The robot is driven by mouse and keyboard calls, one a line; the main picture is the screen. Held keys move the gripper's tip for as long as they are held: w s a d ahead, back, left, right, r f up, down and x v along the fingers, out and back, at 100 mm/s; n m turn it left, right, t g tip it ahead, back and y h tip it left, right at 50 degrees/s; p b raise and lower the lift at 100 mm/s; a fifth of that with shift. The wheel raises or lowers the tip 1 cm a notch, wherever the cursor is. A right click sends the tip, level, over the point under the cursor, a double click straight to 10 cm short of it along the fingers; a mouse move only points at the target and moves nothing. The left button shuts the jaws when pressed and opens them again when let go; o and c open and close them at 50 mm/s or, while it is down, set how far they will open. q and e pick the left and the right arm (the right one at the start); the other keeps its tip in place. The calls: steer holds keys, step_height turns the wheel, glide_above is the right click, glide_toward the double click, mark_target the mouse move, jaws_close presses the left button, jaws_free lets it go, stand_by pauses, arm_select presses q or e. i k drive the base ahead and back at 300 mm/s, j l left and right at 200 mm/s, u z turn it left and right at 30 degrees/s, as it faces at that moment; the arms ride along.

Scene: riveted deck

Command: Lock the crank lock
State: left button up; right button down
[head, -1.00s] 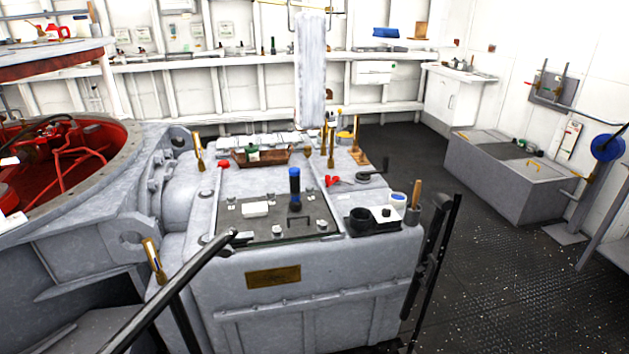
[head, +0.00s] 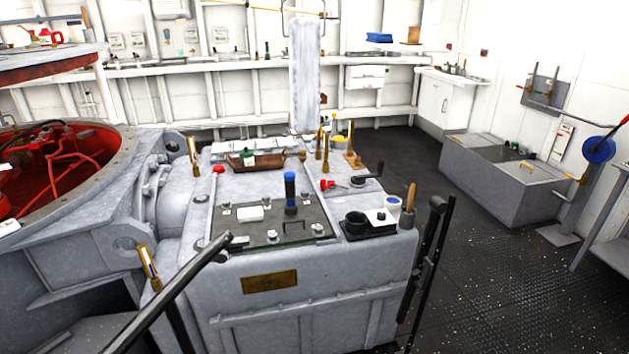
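I cannot tell for sure which part is the crank lock. A small black crank handle (head: 371,181) lies on the right side of the grey machine housing (head: 330,285) in the middle. A dark panel (head: 265,225) on the housing top carries an upright blue-topped black handle (head: 290,191). Neither of my grippers is in view, and nothing is being touched.
Black rails stand at the housing's front left (head: 165,305) and right (head: 430,270). A round red-lined opening (head: 60,165) is at the left. A grey chest (head: 500,200) stands at the right. Dark deck floor (head: 480,275) lies clear between housing and chest.

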mark_target(324, 186)
steer(key=l+u, duration=0.1)
steer(key=u, duration=0.25)
steer(key=i+l+u, duration=0.1)
steer(key=u, duration=0.25)
steer(key=l+u, duration=0.15)
steer(key=u, duration=0.2)
steer(key=i+l+u, duration=0.1)
steer(key=l+u, duration=0.15)
steer(key=l, duration=0.2)
steer(key=l+u, duration=0.3)
steer(key=l, duration=0.15)
steer(key=l+u, duration=0.2)
steer(key=l, duration=1.6)
